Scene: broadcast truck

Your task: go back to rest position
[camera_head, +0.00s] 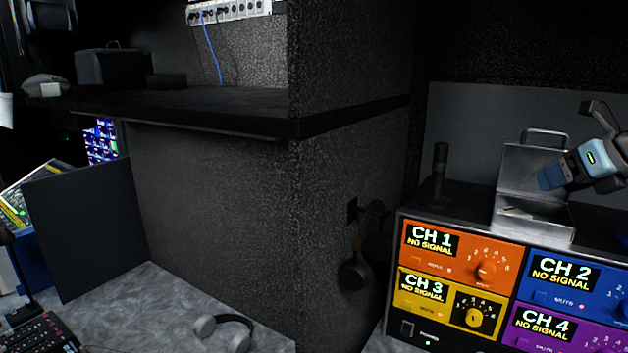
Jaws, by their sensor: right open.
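My right gripper (552,177) comes in from the right edge, blue and grey, above the channel unit. Its fingers point left, in front of the raised lid of an open metal case (523,168). It is open, and I see nothing held in it. A small pale item (520,211) lies in the case; I cannot tell what it is. My left gripper is not in view.
The channel unit (456,262) with coloured panels stands at right, with a dark microphone (439,170) on top. A dark shelf (190,103) juts out at upper left.

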